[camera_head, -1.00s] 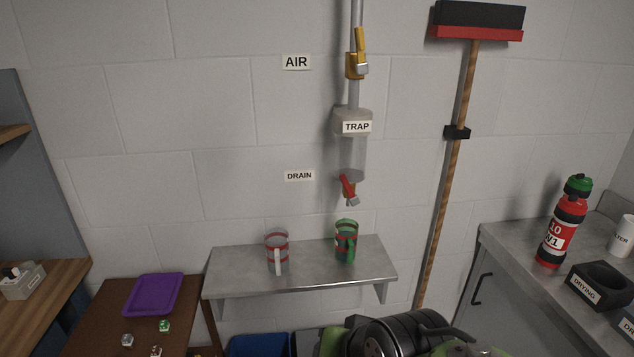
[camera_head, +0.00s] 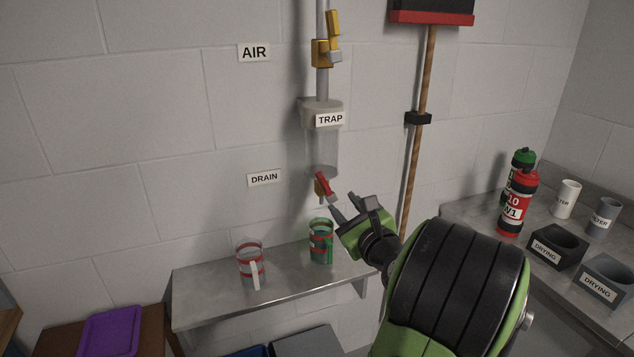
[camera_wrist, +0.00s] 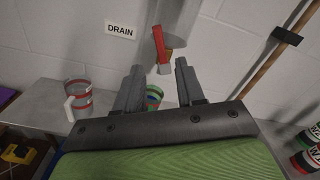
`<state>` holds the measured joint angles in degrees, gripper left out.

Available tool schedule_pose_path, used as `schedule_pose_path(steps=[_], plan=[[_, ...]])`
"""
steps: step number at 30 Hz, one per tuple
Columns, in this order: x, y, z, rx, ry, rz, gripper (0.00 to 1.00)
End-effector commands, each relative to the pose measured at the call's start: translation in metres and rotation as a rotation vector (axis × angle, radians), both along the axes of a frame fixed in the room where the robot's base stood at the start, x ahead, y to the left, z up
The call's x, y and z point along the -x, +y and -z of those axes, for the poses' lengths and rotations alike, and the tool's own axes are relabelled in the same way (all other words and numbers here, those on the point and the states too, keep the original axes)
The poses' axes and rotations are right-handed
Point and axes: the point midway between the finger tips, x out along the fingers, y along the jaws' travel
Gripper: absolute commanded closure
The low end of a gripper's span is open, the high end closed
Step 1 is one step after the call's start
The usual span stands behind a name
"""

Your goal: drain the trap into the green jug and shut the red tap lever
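The clear trap (camera_head: 321,152) hangs on the wall pipe, with the red tap lever (camera_head: 323,183) at its bottom, tilted along the outlet. The lever also shows in the wrist view (camera_wrist: 158,42), ahead of and between my fingertips. The green jug (camera_head: 321,245), clear with green and red bands, stands upright on the shelf below the tap. In the wrist view the jug (camera_wrist: 153,97) is partly hidden by my fingers. My gripper (camera_head: 343,202) is open and empty, just right of and slightly below the lever, apart from it. Any liquid is hard to make out.
A clear jug with red bands (camera_head: 251,267) stands to the left on the metal shelf (camera_head: 205,296). A yellow air lever (camera_head: 333,25) is above the trap. A broom (camera_head: 424,80) hangs to the right.

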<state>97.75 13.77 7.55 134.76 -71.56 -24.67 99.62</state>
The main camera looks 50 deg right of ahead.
Motion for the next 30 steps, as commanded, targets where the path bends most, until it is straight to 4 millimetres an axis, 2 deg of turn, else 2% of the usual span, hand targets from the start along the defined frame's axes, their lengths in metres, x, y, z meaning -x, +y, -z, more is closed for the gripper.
schedule_pose_path(steps=[1, 6, 12, 16, 23, 24, 30], plan=[[-0.014, -0.005, -0.003, 0.003, -0.002, -0.009, 0.62], [-0.051, -0.027, -0.003, 0.004, 0.0, -0.008, 0.62], [-0.085, -0.049, -0.002, 0.004, 0.0, -0.005, 0.62], [-0.095, -0.055, -0.002, 0.003, 0.001, -0.003, 0.62], [-0.096, -0.056, -0.001, 0.003, 0.001, -0.001, 0.62], [-0.096, -0.056, -0.001, 0.003, 0.002, -0.002, 0.63], [-0.096, -0.056, -0.001, 0.003, 0.003, -0.002, 0.94]])
